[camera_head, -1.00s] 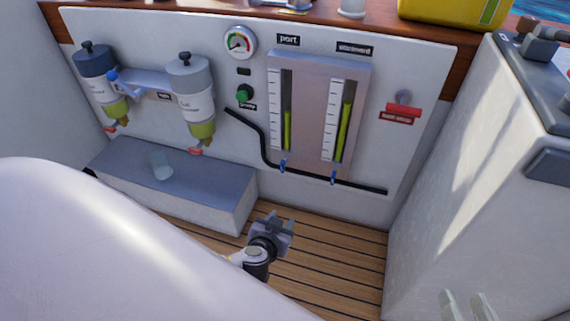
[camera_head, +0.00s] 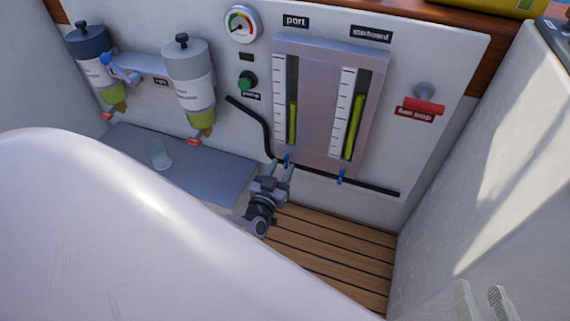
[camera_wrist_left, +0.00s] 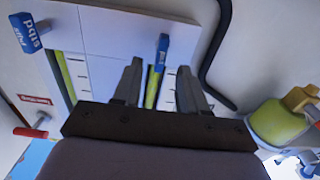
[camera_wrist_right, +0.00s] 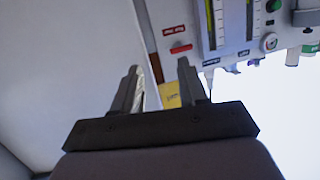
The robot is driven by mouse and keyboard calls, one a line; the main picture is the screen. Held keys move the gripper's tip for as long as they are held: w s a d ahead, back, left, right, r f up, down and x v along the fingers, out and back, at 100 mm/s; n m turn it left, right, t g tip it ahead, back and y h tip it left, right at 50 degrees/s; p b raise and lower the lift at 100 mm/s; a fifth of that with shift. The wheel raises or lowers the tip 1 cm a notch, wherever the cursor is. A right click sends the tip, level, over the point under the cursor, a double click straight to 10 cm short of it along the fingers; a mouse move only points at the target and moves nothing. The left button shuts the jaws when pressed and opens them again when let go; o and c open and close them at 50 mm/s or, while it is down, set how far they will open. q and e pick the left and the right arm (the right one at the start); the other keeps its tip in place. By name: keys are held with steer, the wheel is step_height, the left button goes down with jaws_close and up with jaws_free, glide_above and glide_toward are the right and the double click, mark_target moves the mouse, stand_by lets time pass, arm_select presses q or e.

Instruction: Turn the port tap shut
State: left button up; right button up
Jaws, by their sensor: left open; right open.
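The port tap (camera_head: 287,160) is a small blue lever below the port sight tube (camera_head: 293,118). Its lever looks in line with the tube. My left gripper (camera_head: 279,168) is open, its fingers raised close to the port tap. In the left wrist view the port tap (camera_wrist_left: 162,50) shows between and just beyond the two open fingertips (camera_wrist_left: 158,75); no contact is visible. The starboard tap (camera_head: 340,176), also blue, is to the right. My right gripper (camera_head: 482,290) is open and empty at the lower right, far from the taps.
A black pipe (camera_head: 372,188) runs along the panel's bottom behind the taps. A grey-topped box (camera_head: 205,170) stands left of my left gripper. A red fuel stop handle (camera_head: 424,105) is at the right. A white wall (camera_head: 465,150) bounds the right side; wooden floor (camera_head: 330,245) is clear.

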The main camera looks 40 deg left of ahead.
mark_target(288, 158)
arm_select(q)
steer(key=shift+x, duration=1.5)
arm_select(e)
steer(key=shift+s+d+r, duration=0.1)
steer(key=shift+d, duration=0.15)
arm_select(q)
jaws_close()
